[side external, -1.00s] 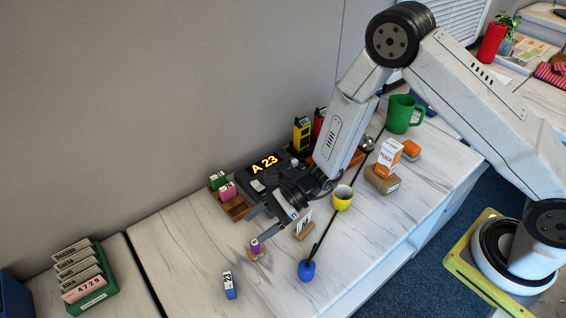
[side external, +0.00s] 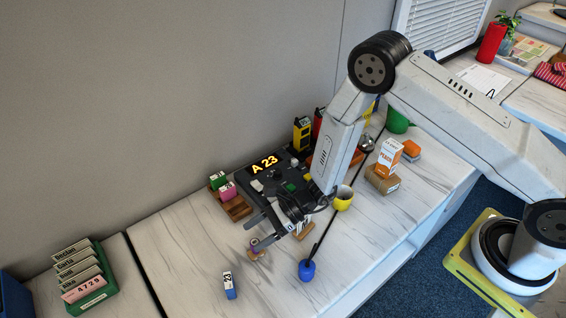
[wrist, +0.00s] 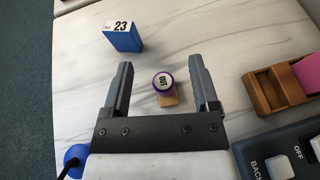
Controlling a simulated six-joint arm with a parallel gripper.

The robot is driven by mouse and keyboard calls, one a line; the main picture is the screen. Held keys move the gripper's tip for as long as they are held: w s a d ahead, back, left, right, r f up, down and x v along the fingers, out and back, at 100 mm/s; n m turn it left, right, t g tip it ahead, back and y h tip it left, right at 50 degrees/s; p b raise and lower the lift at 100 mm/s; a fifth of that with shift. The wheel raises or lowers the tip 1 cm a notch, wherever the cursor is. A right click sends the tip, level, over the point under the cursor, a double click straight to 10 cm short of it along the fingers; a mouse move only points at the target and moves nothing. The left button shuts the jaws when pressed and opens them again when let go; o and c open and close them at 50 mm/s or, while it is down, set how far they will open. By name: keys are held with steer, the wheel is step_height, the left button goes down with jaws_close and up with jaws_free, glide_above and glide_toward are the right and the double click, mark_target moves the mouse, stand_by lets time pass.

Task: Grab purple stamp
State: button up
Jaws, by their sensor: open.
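The purple stamp (wrist: 163,83) stands on a small wooden base, its round white top lettered "OUT". In the wrist view it lies between the two fingers of my gripper (wrist: 162,85), nearer the right finger, with visible space on both sides. In the side view the stamp (side external: 254,243) is partly covered by the fingers of my gripper (side external: 254,236). My gripper is open and holds nothing. The exact height of the fingertips beside the stamp is hard to tell.
A blue block marked 23 (wrist: 122,36) stands beyond the left finger. A wooden holder (wrist: 262,92) with a pink block is at the right. The black panel reading A 23 (side external: 272,180) is behind my gripper.

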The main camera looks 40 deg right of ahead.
mark_target(258, 241)
steer(key=shift+f, duration=0.15)
steer(key=shift+f, duration=1.15)
steer(key=shift+f+x, duration=0.25)
steer(key=shift+x, duration=1.4)
steer(key=shift+d, duration=0.1)
jaws_close()
